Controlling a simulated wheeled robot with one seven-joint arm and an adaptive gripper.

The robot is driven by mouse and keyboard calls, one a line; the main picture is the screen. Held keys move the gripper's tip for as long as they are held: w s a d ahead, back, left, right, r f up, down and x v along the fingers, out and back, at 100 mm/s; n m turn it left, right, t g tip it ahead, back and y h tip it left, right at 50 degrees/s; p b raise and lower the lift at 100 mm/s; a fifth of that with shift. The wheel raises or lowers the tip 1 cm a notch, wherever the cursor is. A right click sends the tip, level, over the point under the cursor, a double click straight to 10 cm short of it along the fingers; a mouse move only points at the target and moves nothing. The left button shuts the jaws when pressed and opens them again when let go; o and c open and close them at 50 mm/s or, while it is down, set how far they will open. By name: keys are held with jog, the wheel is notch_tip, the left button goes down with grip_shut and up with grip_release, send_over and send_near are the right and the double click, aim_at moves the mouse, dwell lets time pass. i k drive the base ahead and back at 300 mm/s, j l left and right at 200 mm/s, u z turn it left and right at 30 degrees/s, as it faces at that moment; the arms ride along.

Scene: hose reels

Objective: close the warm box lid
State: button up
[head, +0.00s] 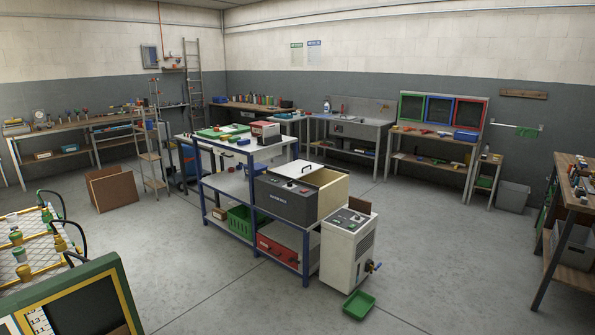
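A box with a dark front panel and a cream side, which I take for the warm box (288,203), sits on the near end of the blue-framed bench in the head view. Its front label is too small to read surely. A pale lid panel (293,171) with a dark handle lies over part of its top. The right part of the top looks open, with the cream inner wall (326,178) showing. How far the lid stands open is hard to tell. My gripper is not in view.
A white machine (346,248) with a tap stands against the bench's near right end. A green tray (358,305) lies on the floor before it. A green-framed board (75,300) and a yellow rack fill the lower left.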

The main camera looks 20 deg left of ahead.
aim_at(298, 169)
jog(key=i+u, duration=0.3)
jog(key=i+j+u, duration=0.2)
jog(key=i, duration=0.3)
jog(key=i+u, duration=0.2)
jog(key=i, duration=0.25)
jog(key=i+l+u, duration=0.1)
jog(key=i+u, duration=0.15)
jog(key=i, duration=0.25)
jog(key=i+l+u, duration=0.2)
jog(key=i, duration=0.3)
jog(key=i+l+u, duration=0.2)
jog(key=i, duration=0.3)
jog(key=i+u, duration=0.4)
jog(key=i, duration=1.3)
jog(key=i+l+z, duration=0.15)
jog(key=i+z, duration=0.55)
jog(key=z, duration=0.15)
jog(key=i+j+z, duration=0.1)
jog(key=i+z, duration=0.3)
jog(key=i+j+z, duration=0.15)
jog(key=z, duration=0.25)
jog(key=i+j, duration=0.05)
jog(key=i, duration=0.05)
